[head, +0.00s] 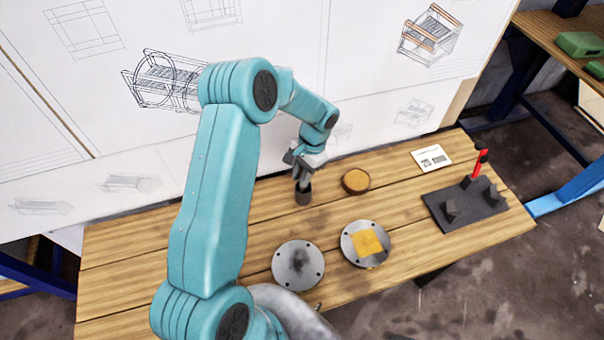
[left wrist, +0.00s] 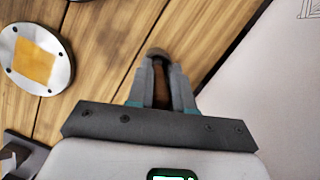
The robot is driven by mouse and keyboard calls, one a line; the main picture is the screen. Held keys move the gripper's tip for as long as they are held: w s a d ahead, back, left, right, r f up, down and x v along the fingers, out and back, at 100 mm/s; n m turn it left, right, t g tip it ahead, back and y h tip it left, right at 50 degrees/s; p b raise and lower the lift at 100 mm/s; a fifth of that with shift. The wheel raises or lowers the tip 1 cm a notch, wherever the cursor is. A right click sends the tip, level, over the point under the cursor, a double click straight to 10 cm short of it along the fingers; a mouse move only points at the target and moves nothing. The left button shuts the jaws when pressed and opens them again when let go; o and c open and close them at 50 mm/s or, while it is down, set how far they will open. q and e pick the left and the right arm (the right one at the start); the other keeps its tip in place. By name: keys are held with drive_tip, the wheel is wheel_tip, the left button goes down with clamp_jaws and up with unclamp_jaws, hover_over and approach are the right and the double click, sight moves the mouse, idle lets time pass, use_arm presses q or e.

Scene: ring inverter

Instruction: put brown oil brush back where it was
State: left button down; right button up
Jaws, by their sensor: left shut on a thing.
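My left gripper (head: 302,172) reaches down over the back of the wooden table. It is shut on the brown oil brush (left wrist: 161,88), which shows as a brown strip between the fingers in the left wrist view. Most of the brush is hidden by the fingers. A short dark grey cylinder (head: 303,196) is directly below the fingertips in the head view, at the table top. A dark rounded end (left wrist: 157,52) shows past the fingertips in the left wrist view. I cannot tell whether the brush stands inside the cylinder. My right gripper is not in view.
Two metal discs (head: 298,266) lie in front, one with a yellow square (head: 367,243). A dark plate (head: 466,210) with a red-handled tool (head: 479,165) and a white card (head: 431,158) are at right.

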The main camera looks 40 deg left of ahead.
use_arm(q)
drive_tip(key=shift+f, duration=0.3)
drive_tip(key=shift+f, duration=0.15)
drive_tip(key=c, duration=1)
unclamp_jaws()
